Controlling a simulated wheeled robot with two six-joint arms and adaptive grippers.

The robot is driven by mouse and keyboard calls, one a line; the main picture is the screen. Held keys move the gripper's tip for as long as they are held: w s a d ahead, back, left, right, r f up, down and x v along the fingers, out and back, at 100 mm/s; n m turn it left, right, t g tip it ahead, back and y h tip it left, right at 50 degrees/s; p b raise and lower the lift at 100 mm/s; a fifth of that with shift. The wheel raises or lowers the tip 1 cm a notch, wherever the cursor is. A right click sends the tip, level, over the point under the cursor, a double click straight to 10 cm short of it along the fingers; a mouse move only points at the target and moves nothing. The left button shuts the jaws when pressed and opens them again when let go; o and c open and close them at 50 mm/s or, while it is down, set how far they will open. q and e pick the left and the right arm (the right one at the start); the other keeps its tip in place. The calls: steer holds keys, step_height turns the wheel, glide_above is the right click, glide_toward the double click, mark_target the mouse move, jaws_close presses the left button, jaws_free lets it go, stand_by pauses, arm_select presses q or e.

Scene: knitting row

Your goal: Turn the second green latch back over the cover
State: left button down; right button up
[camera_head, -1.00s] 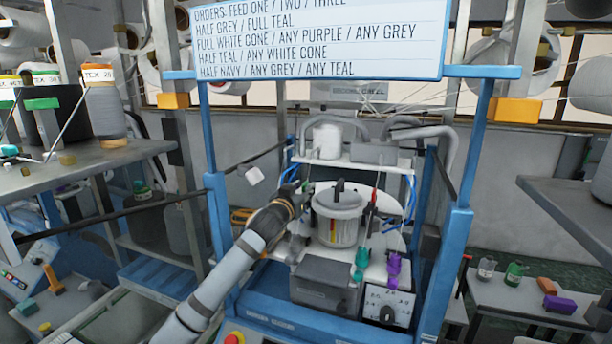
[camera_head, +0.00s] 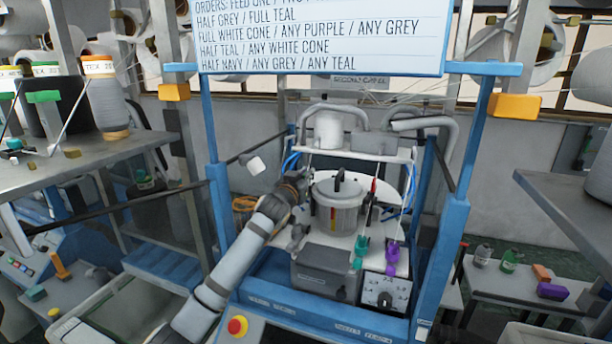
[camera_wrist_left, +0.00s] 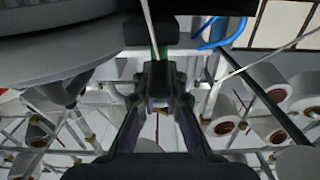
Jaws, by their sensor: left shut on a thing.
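A grey pot with a lid-like cover (camera_head: 338,187) and a dark handle stands on the white round plate of the blue-framed machine. My left gripper (camera_head: 302,181) is at the left side of the pot, close to its rim. In the left wrist view my left gripper (camera_wrist_left: 160,75) is shut, its fingertips closed on a small piece with a bit of green (camera_wrist_left: 162,52), which I take for a green latch. The fingers hide most of it, and in the head view I cannot make it out. My right gripper is not in view.
A teal piece (camera_head: 361,251) and a purple piece (camera_head: 392,254) stand in front of the pot, near a dark grey box (camera_head: 325,268) and a dial panel (camera_head: 385,291). Blue posts (camera_head: 454,240) flank the machine. A shelf with yarn cones (camera_head: 107,98) is at left.

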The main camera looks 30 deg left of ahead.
arm_select(q)
steer(key=shift+d+f+n+y+b, duration=0.1)
steer(key=shift+f+n+y+b, duration=0.15)
steer(key=shift+n+y+b, duration=0.4)
steer(key=n+g+y+b, duration=0.2)
steer(key=y+b, duration=0.2)
steer(key=n+g+y+b, duration=0.3)
steer(key=y+b, duration=0.1)
steer(key=shift+n+g, duration=0.3)
steer(key=shift+n, duration=0.05)
steer(key=shift+r+n+g+y+b, duration=0.15)
steer(key=shift+n+g+y+b, duration=0.7)
steer(key=shift+g+b, duration=0.3)
steer(key=c, duration=1.4)
jaws_free()
